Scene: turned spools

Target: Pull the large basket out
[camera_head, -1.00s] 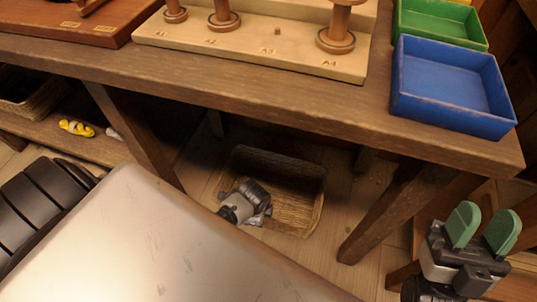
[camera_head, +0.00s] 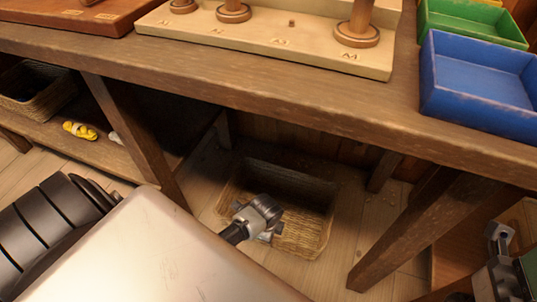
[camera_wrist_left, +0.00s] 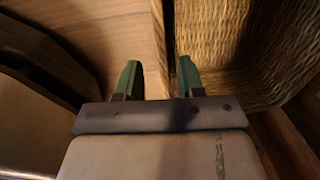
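The large woven basket (camera_head: 305,232) stands on the floor under the table. My left gripper (camera_head: 258,218) is low at its near-left side in the head view, its fingers hidden by the wrist. In the left wrist view, the gripper (camera_wrist_left: 158,78) is open with two green fingers apart. The woven wall of the basket (camera_wrist_left: 215,35) shows at and beyond the right finger, and wooden floor lies by the left one. The basket's edge runs between the fingers; contact cannot be told. My right gripper (camera_head: 508,275) is at the lower right, its fingers mostly cut off.
The wooden table (camera_head: 270,95) spans above, with legs on both sides of the basket. On it are a peg board with spools (camera_head: 280,45), a blue tray (camera_head: 480,90) and a green tray (camera_head: 470,22). A smaller basket (camera_head: 42,100) and a yellow item (camera_head: 80,130) sit on the left shelf.

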